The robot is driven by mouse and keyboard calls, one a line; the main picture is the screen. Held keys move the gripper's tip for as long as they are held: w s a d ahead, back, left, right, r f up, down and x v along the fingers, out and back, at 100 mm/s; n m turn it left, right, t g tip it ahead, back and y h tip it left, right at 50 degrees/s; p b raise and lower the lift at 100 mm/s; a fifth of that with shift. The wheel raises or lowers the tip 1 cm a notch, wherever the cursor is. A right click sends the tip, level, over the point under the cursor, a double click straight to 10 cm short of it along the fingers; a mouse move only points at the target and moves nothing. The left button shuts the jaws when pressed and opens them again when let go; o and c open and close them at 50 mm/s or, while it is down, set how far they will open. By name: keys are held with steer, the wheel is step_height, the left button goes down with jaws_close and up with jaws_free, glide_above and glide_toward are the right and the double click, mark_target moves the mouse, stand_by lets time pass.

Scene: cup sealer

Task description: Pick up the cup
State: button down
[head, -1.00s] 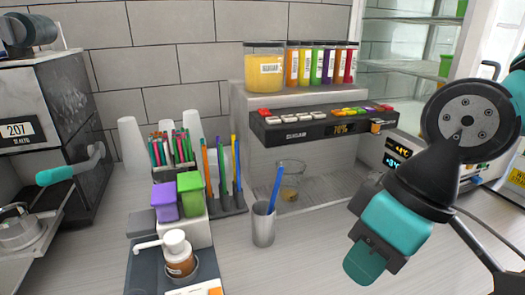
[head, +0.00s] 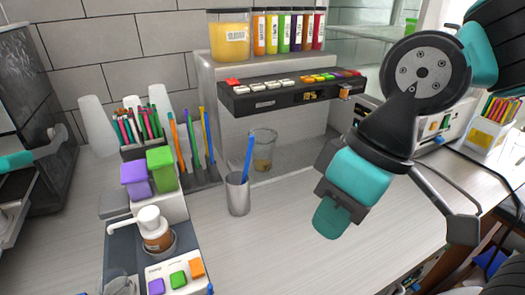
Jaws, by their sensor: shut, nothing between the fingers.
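A clear cup (head: 263,151) with a little brown-yellow content at its bottom stands upright under the dispenser (head: 290,97), on its base at the back of the counter. My gripper (head: 330,218), with teal fingers, hangs in front and to the right of the cup, apart from it. Its fingers are shut and empty. A grey metal tumbler (head: 237,196) with a blue stick in it stands just left of and in front of the clear cup and slightly overlaps it in this view.
A purple box (head: 136,178) and a green box (head: 162,170) stand at left. A pump bottle (head: 156,233) sits in front of them. Straws (head: 191,145) and pencils stand in holders behind. The counter (head: 270,245) is bare between the tumbler and my gripper.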

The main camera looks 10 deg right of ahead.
mark_target(272, 140)
steer(key=c, duration=1.8)
jaws_free()
